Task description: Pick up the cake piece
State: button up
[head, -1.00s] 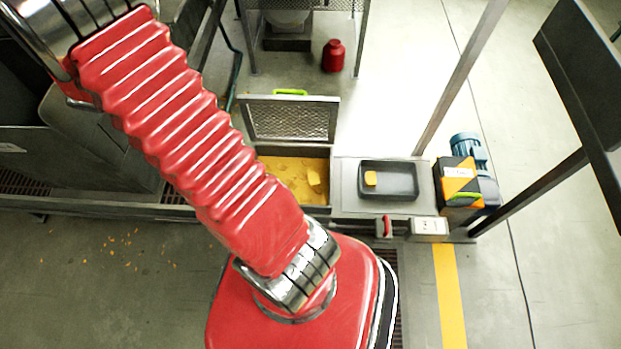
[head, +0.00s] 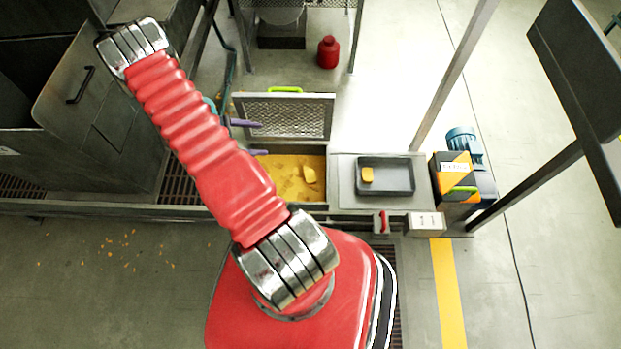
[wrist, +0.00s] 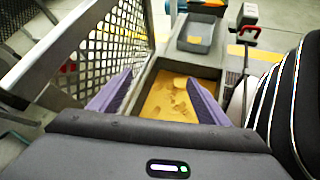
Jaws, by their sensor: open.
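A pale yellow cake piece (head: 309,174) lies on the loose yellow material in the open bin (head: 327,185). In the wrist view, several flat pieces lie on that material (wrist: 170,98), and I cannot tell which one matches. Another small yellow piece (head: 367,174) sits in the dark tray (head: 400,190) to the right of the bin. My gripper (head: 250,138) has purple fingers, partly hidden by my arm, at the bin's left side near the raised mesh lid. In the wrist view my gripper (wrist: 160,84) is open and empty, its fingers apart with the bin between and beyond them.
The raised mesh lid (head: 290,120) stands along the bin's far side, close to my fingers. A blue motor (head: 462,145) and a slanted post (head: 455,80) stand to the right. A red canister (head: 328,52) stands behind. Yellow crumbs lie on the floor at left.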

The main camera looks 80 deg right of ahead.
jog(key=s+f+n+g, duration=0.1)
jog(key=s+f+n, duration=0.1)
jog(key=s+f, duration=1)
notch_tip(320, 180, down, 4)
jog(key=shift+s+d+f+n+h, duration=0.15)
jog(key=shift+d+f+n+h, duration=0.15)
jog(key=shift+d+n, duration=0.15)
send_near(308, 177)
jog(key=shift+x, duration=1.8)
jog(key=shift+s+d+f, duration=0.4)
jog(key=shift+s, duration=0.05)
jog(key=shift+x, duration=3.1)
jog(key=shift+r, duration=0.1)
jog(key=shift+c, duration=0.2)
